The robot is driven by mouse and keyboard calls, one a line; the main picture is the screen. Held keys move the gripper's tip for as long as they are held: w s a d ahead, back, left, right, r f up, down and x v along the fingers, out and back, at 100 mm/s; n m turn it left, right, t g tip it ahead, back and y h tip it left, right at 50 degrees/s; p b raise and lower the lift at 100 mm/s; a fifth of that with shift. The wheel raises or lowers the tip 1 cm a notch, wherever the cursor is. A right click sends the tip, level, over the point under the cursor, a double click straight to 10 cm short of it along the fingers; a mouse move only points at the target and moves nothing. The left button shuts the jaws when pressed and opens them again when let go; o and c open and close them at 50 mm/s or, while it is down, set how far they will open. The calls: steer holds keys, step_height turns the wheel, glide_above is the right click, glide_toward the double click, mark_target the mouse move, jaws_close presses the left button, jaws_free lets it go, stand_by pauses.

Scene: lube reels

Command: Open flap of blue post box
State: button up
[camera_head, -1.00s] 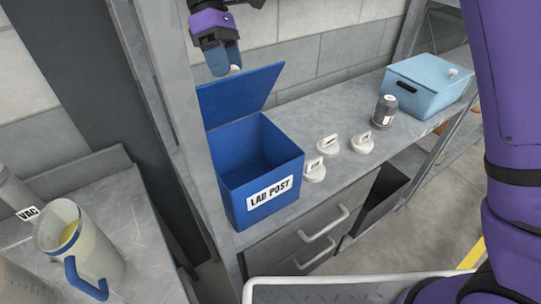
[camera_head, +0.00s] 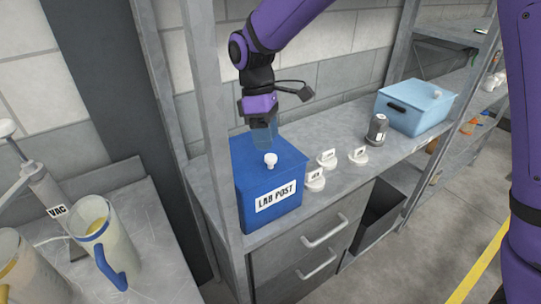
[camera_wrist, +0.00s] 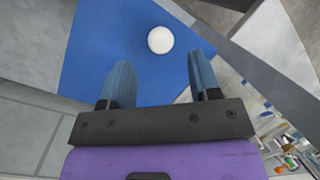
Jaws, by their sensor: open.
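The blue post box (camera_head: 268,203), labelled LAB POST, stands on the grey counter in the head view. Its flap (camera_head: 285,156) lies flat over the top, shut, with a white knob (camera_head: 270,160) near the front. In the wrist view the blue flap (camera_wrist: 105,40) fills the upper left and the round white knob (camera_wrist: 160,40) shows ahead of the fingers. My gripper (camera_head: 266,138) is above the flap, just behind the knob. In the wrist view my gripper (camera_wrist: 158,80) is open, its two blue fingers apart with nothing between them.
A grey upright post (camera_head: 210,100) stands close to the left of the box. A light blue lidded bin (camera_head: 415,108) stands farther right. Drawers with handles (camera_head: 325,231) are below.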

mark_target(271, 156)
steer(key=f, duration=0.1)
steer(key=s+f+t, duration=0.1)
steer(key=f+y, duration=0.1)
steer(key=shift+s+d+t, duration=0.15)
steer(key=shift+d+t, duration=0.2)
steer(key=shift+t, duration=0.05)
steer(key=shift+s+d+f+t+y, duration=0.1)
steer(key=shift+f+t+y, duration=0.3)
steer(key=shift+f, duration=0.3)
steer(key=s+d+r+m+t, duration=0.15)
steer(key=d+r+m, duration=0.25)
steer(key=d+r, duration=0.4)
steer(key=s+d+r+m+t, duration=0.1)
steer(key=s+d+r+m, duration=0.2)
steer(key=d+r, duration=0.55)
steer(key=s+d+r+m+t, duration=0.2)
steer(key=s+d+m, duration=0.6)
steer(key=s+d, duration=0.5)
steer(key=shift+s+d+r+m+t, duration=0.4)
steer(key=shift+s+r, duration=0.25)
steer(key=shift+s, duration=0.4)
